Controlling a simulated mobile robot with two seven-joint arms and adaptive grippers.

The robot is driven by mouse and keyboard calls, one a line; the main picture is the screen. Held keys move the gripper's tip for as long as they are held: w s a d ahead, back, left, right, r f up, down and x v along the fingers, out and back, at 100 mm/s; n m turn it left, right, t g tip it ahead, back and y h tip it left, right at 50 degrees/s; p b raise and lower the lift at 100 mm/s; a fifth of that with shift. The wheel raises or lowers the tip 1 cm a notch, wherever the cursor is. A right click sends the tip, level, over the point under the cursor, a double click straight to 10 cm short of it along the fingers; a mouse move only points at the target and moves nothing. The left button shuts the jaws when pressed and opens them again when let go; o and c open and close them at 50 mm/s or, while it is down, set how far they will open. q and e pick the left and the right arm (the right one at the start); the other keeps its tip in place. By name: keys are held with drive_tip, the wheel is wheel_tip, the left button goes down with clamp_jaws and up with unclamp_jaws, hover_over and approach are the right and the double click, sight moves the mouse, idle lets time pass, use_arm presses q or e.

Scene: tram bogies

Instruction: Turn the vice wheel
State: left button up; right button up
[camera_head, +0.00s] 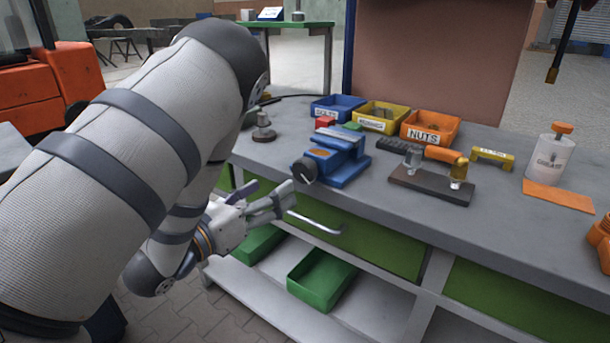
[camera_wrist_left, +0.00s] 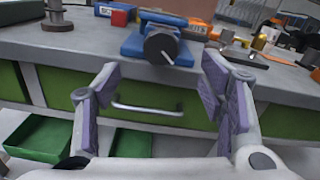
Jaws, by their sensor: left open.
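The blue vice (camera_head: 338,158) stands at the front edge of the grey workbench. Its dark round wheel (camera_head: 304,171) faces out past the edge and carries a light pointer line. In the left wrist view the wheel (camera_wrist_left: 161,47) is at top middle, beyond the fingertips. My left gripper (camera_head: 287,197) is open and empty, in front of the bench and a little below the wheel, apart from it. Its two fingers, with purple inner pads, spread wide in the left wrist view (camera_wrist_left: 158,82). My right gripper is not in view.
Blue, yellow and orange bins (camera_head: 429,128) stand behind the vice. A dark block with fittings (camera_head: 432,185) and a white grease can (camera_head: 549,158) are to the right. A drawer handle (camera_head: 314,223) juts out below, above green trays (camera_head: 321,279) on the shelf.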

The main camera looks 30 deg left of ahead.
sight(301, 172)
use_arm(q)
drive_tip(key=w, duration=0.7)
drive_tip(key=w+d, duration=0.1)
drive_tip(key=w, duration=0.2)
drive_tip(key=shift+w+f+b, duration=0.1)
drive_tip(key=shift+w+b, duration=0.2)
drive_tip(key=shift+b, duration=0.1)
drive_tip(key=c, duration=1.2)
